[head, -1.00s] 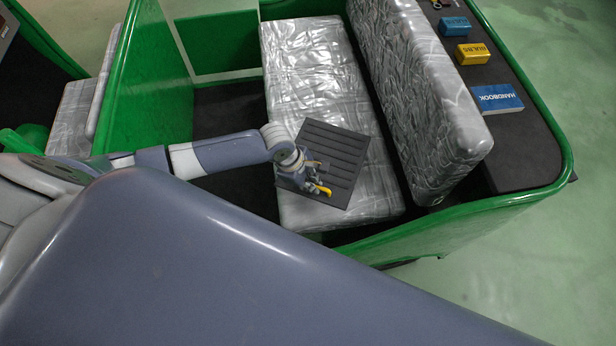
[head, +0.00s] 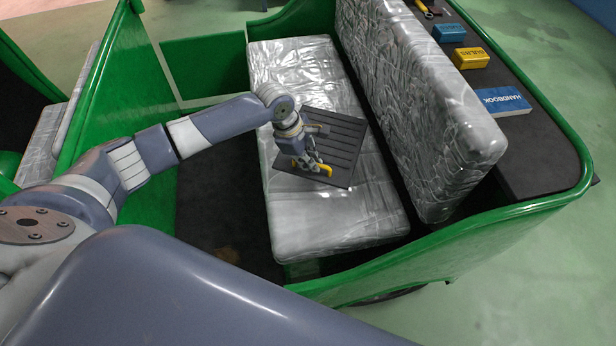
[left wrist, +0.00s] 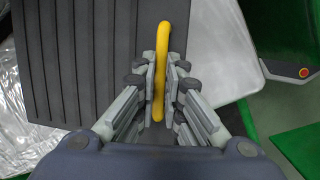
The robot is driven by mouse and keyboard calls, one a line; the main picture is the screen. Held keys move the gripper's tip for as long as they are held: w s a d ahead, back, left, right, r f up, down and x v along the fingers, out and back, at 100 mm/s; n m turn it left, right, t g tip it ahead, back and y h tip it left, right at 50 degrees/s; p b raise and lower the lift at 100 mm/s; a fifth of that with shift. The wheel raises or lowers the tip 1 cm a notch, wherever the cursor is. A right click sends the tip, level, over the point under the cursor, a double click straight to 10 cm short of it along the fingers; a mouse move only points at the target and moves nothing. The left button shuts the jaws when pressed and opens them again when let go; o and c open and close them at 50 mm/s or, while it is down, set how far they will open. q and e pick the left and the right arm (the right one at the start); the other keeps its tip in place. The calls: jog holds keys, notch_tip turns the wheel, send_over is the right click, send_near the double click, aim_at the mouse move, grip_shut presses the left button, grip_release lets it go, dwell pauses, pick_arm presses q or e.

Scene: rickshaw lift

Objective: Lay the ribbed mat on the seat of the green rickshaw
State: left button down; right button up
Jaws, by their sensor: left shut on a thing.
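The dark ribbed mat (head: 345,138) is over the silver padded seat (head: 340,222) of the green rickshaw (head: 440,245), around the middle of its length. It looks nearly flat and turned slightly against the seat; I cannot tell whether it rests fully on it. My left gripper (head: 302,162) is at the mat's left side. In the left wrist view the left gripper (left wrist: 160,85) is shut on a yellow handle (left wrist: 162,45) beside the mat's ribs (left wrist: 85,60). The gripper hides part of the mat. My right gripper is not in view.
The padded backrest (head: 420,110) stands right of the seat. Behind it, a dark shelf (head: 535,150) carries a blue handbook (head: 502,100), a yellow box (head: 472,57) and a blue box (head: 449,33). The green side wall borders the near end. Bare seat lies at both ends.

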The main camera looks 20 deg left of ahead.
pick_arm(q)
jog(key=shift+w+f, duration=0.2)
jog(key=shift+f, duration=0.25)
jog(key=shift+f+b, duration=1.75)
jog(key=shift+f, duration=3.5)
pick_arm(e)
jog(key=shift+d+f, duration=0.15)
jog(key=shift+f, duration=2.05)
pick_arm(q)
grip_release()
jog(key=shift+r, duration=0.15)
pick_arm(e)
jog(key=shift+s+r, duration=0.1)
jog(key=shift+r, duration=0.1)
pick_arm(q)
jog(key=shift+s+a+r+p, duration=0.2)
jog(key=shift+r+p, duration=0.35)
jog(key=shift+p, duration=0.65)
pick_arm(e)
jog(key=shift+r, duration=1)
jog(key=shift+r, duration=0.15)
pick_arm(q)
jog(key=shift+p+v, duration=0.8)
jog(key=shift+p, duration=0.4)
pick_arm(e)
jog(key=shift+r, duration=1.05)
